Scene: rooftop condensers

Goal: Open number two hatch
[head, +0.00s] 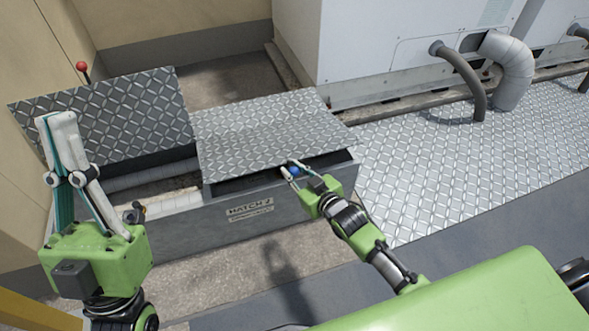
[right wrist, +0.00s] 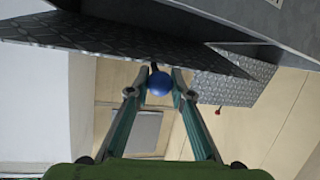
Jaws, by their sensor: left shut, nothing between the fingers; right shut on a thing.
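The hatch 2 lid (head: 265,128), a diamond-plate panel, is tilted up a little at its front edge, with a dark gap above the grey box front (head: 290,205). The label "HATCH 2" (head: 250,208) is on that front. A blue ball knob (head: 293,171) sits at the lid's front edge. My right gripper (head: 296,168) is shut on the knob; the right wrist view shows the blue knob (right wrist: 160,84) between its fingertips under the lid (right wrist: 120,45). My left gripper (head: 57,118) is shut and empty, pointing up, in front of the neighbouring lid.
The neighbouring lid (head: 105,120) at left stands open, with a red ball knob (head: 81,66) at its top edge. A pipe (head: 150,177) runs in the opening below it. White condenser units (head: 390,40) and hoses (head: 510,70) stand at the back right. A beige wall is at left.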

